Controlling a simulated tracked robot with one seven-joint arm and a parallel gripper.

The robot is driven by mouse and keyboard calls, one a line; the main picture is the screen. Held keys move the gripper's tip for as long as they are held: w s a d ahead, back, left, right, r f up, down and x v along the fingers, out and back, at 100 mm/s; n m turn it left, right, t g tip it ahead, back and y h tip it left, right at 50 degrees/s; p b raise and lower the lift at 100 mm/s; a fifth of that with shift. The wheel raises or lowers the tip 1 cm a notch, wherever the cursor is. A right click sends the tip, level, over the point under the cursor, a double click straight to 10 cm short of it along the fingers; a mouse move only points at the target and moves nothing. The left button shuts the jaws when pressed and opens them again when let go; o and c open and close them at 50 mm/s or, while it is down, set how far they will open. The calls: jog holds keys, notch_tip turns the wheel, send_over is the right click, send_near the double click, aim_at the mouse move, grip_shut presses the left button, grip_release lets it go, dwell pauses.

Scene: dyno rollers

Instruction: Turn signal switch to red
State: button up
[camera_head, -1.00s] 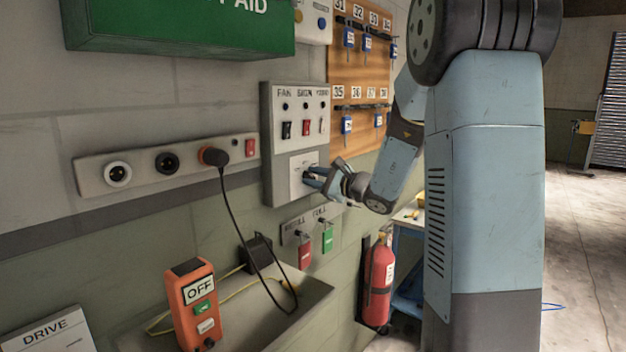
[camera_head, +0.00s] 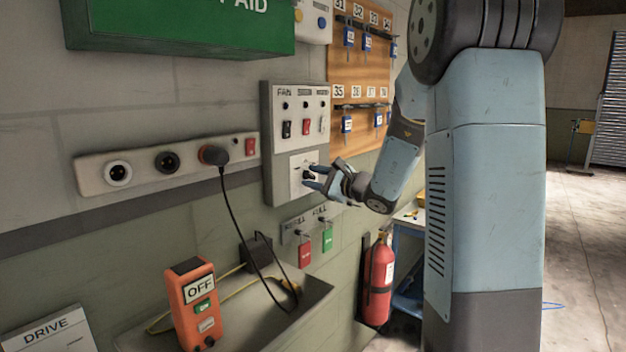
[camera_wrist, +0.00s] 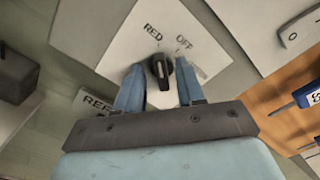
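The signal switch is a black rotary knob (camera_wrist: 160,70) on a white plate (camera_wrist: 125,45) at the bottom of the grey wall panel (camera_head: 268,150). In the wrist view the plate reads RED and OFF; a third label to the right is partly hidden. The knob's pointer end leans up and left, and appears turned toward RED. My gripper (camera_wrist: 158,82) is open, with one blue finger on each side of the knob and a visible gap to both. In the head view my gripper (camera_head: 313,178) is just in front of the plate.
Rocker switches (camera_head: 306,127) sit above the plate. Red and green tags (camera_head: 305,253) hang below it. A key board (camera_head: 360,95) is to the right, a socket strip (camera_head: 135,172) to the left. A fire extinguisher (camera_head: 378,280) stands lower right.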

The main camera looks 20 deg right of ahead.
jog(key=v, duration=1.3)
jog(key=shift+s+d, duration=0.2)
jog(key=shift+s, duration=0.05)
jog(key=s+a+f+n+g, duration=0.2)
jog(key=s+a+n+g, duration=0.8)
jog(key=s+a, duration=0.45)
jog(key=s+d+n+t+h, duration=0.1)
jog(key=s+d+n+h, duration=0.5)
jog(key=s+n+h, duration=0.2)
jog(key=s+h, duration=0.2)
jog(key=s, duration=0.1)
jog(key=shift+s+d+n+h, duration=0.25)
jog(key=shift+n+h, duration=0.05)
jog(key=shift+c, duration=0.9)
